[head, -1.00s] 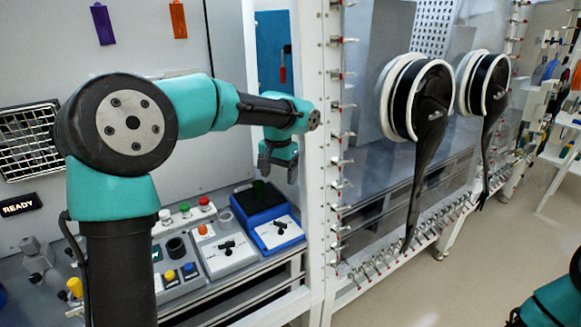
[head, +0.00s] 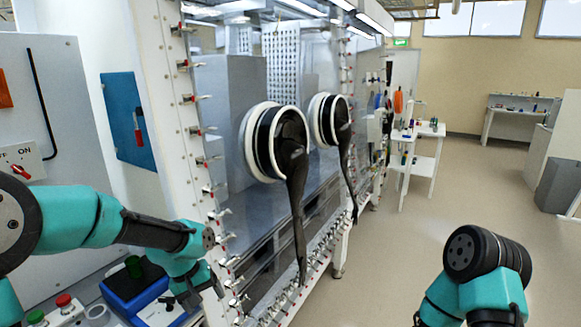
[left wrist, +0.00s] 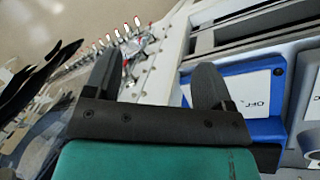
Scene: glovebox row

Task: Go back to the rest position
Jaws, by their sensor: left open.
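My left gripper (head: 189,299) hangs at the end of my teal left arm, at the lower left of the head view, over the edge of the equipment bench by the glovebox frame. In the left wrist view the two dark fingers (left wrist: 150,80) stand apart with nothing between them. The blue device (head: 135,292) with a white panel lies just left of the gripper in the head view; it also shows right of the fingers in the left wrist view (left wrist: 264,130). My right arm shows at the lower right of the head view, but its gripper is out of view.
The glovebox (head: 230,100) has two black glove ports (head: 275,145) with hanging gloves, and a white frame (head: 165,90) lined with clamps. Open floor (head: 400,240) lies to the right. A white cart (head: 420,150) stands farther back.

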